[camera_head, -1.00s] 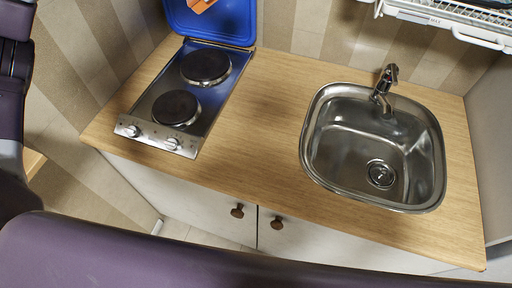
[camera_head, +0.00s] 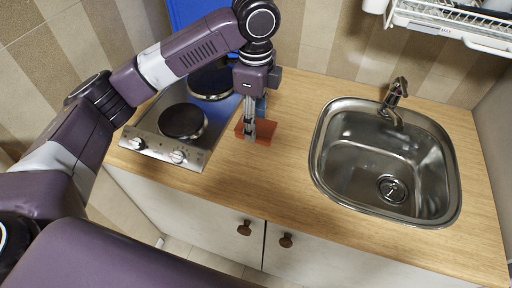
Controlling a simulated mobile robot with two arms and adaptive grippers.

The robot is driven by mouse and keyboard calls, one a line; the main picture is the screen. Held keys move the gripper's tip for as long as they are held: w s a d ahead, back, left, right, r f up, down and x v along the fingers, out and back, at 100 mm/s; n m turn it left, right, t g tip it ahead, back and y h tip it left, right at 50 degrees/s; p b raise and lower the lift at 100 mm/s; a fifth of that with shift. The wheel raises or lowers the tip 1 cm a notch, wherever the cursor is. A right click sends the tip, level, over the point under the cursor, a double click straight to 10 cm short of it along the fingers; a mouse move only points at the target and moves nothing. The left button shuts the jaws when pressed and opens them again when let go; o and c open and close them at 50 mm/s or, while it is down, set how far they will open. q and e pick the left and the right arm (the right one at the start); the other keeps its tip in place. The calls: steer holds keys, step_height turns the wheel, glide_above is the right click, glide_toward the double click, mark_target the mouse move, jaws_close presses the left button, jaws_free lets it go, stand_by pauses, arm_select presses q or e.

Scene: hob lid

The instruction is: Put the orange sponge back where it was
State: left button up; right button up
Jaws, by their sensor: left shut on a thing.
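The orange sponge (camera_head: 266,131) is between the fingers of my left gripper (camera_head: 250,136), which points down and is shut on it. Sponge and gripper are over the wooden worktop just right of the hob (camera_head: 160,148). I cannot tell whether the sponge touches the worktop. The fingers hide part of the sponge. The blue hob lid (camera_head: 187,12) stands open behind the hob, mostly hidden by my left arm. My right gripper is not in view.
A small blue patch (camera_head: 261,105) shows behind the gripper; I cannot tell what it is. The steel sink (camera_head: 335,175) with its tap (camera_head: 393,98) is on the right. A dish rack (camera_head: 455,22) hangs top right. The worktop (camera_head: 290,205) between hob and sink is clear.

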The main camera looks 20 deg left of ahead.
arm_select(q)
step_height(320, 180, down, 10)
steer(key=shift+f+p, duration=0.2)
steer(key=shift+p, duration=0.4)
steer(key=o, duration=1)
steer(key=shift+o, duration=0.2)
step_height(320, 180, up, 12)
steer(key=shift+r+b, duration=0.1)
steer(key=shift+b, duration=1.05)
